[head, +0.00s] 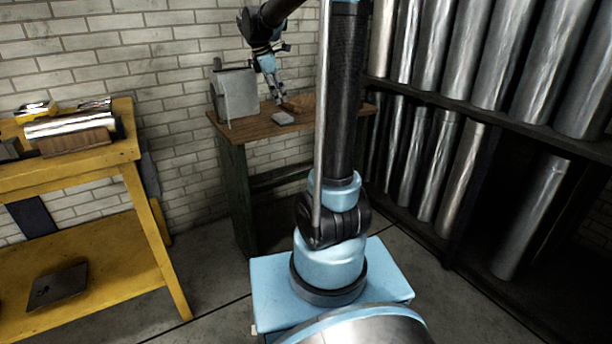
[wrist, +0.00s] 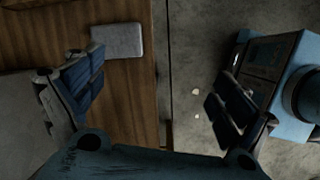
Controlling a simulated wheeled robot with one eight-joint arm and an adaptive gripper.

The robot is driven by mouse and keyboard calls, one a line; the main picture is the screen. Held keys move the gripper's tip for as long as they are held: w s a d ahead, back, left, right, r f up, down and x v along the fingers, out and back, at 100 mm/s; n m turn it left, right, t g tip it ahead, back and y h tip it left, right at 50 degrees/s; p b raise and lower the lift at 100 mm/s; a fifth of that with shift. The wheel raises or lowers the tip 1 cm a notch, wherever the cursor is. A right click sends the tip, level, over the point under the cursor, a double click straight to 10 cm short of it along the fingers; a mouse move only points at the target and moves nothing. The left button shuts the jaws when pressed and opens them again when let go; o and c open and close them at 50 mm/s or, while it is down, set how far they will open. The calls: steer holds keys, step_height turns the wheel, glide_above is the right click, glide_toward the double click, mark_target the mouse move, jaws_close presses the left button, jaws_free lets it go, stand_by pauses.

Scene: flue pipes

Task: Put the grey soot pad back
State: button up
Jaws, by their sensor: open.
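The grey soot pad (head: 283,118) is a small, flat, light-grey rectangle lying on the wooden bench top (head: 240,127) near its front edge. It also shows in the wrist view (wrist: 117,41), flat on the wood, beyond the left finger and close to the bench edge. My gripper (head: 279,98) is above the bench, just above and behind the pad in the head view. In the wrist view my gripper (wrist: 160,80) is open and empty, its left finger over the wood, its right finger over the floor side. The pad is not between the fingers.
A grey metal box (head: 238,93) stands on the bench left of the pad. A brown piece (head: 303,102) lies near my gripper, partly hidden. A rack of metal pipes (head: 470,90) fills the right. A yellow workbench (head: 90,160) stands left, with floor between the benches.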

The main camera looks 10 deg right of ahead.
steer(key=s+d+f+m+y, duration=0.1)
steer(key=s+f+m, duration=0.5)
steer(key=s, duration=0.5)
steer(key=s+d+f+m+y, duration=0.1)
steer(key=s+f+m, duration=0.5)
steer(key=s, duration=0.6)
steer(key=s+d+f+m+y, duration=0.1)
steer(key=s+f+m, duration=0.5)
steer(key=s, duration=0.5)
steer(key=shift+s+d+f+t+y, duration=0.3)
steer(key=shift+s+d+t, duration=0.05)
steer(key=shift+s+t, duration=0.05)
